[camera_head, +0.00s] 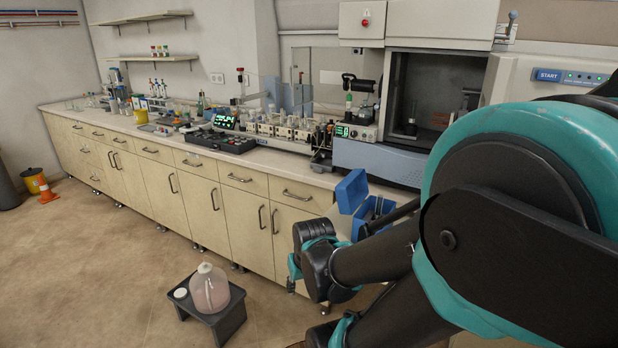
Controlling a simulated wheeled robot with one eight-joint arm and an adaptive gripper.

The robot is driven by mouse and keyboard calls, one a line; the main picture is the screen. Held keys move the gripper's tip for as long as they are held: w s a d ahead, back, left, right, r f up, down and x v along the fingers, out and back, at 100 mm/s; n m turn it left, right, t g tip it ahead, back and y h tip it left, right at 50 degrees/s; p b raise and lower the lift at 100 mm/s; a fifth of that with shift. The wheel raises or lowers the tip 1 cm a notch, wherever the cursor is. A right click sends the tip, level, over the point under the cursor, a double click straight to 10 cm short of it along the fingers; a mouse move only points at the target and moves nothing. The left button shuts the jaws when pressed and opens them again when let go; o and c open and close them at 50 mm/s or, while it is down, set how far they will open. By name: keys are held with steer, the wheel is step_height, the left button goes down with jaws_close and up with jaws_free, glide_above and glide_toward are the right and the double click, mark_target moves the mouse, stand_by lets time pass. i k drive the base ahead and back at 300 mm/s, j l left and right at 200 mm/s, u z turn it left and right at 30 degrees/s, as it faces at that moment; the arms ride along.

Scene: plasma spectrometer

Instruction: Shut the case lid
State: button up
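The blue case stands open near the counter's front right, partly hidden behind my arm. Its lid (352,191) is raised and tilted up at the left. The case body (366,214) shows dark and grey contents inside, but its lower part is covered by my arm. My black and teal arm fills the right and lower middle of the view, with one joint just left of and below the case. I cannot make out my gripper's fingertips, and cannot tell whether any part of my arm touches the lid.
The long counter (225,156) carries glassware and instruments to the left. The spectrometer (437,95) with its dark chamber stands behind the case. A low grey stool (228,324) with a pinkish jug (209,290) is on the floor.

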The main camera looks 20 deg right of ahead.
mark_target(353, 189)
steer(key=i+j, duration=0.2)
steer(key=j, duration=0.15)
steer(key=i+j, duration=0.2)
steer(key=j, duration=0.15)
steer(key=i+j, duration=0.2)
steer(key=j, duration=0.15)
steer(key=i+j, duration=0.2)
steer(key=j, duration=0.15)
steer(key=i+j+z, duration=0.15)
steer(key=j+z, duration=0.25)
steer(key=i+j+z, duration=0.1)
steer(key=z, duration=0.3)
steer(key=j+z, duration=0.4)
steer(key=z, duration=0.95)
